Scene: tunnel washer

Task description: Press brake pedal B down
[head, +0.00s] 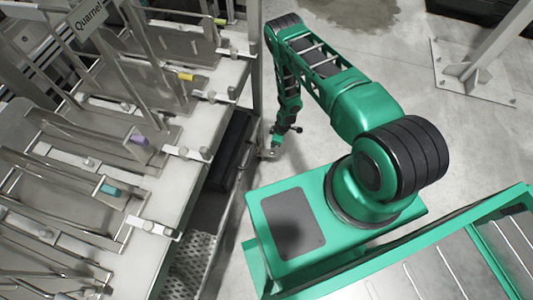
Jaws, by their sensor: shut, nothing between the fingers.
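My gripper (270,152) is at the lower end of my green arm, low down beside the front edge of the machine. It is small in the view and shut, with nothing seen between its fingers. I cannot make out brake pedal B for certain. No label for it is readable, and the area around the fingertips is too small to tell whether they touch anything.
The grey machine (185,195) fills the left side, with upright metal frames and coloured tabs. A long black box (230,150) lies along its edge above a perforated metal step (192,262). A metal post foot (475,75) stands at upper right.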

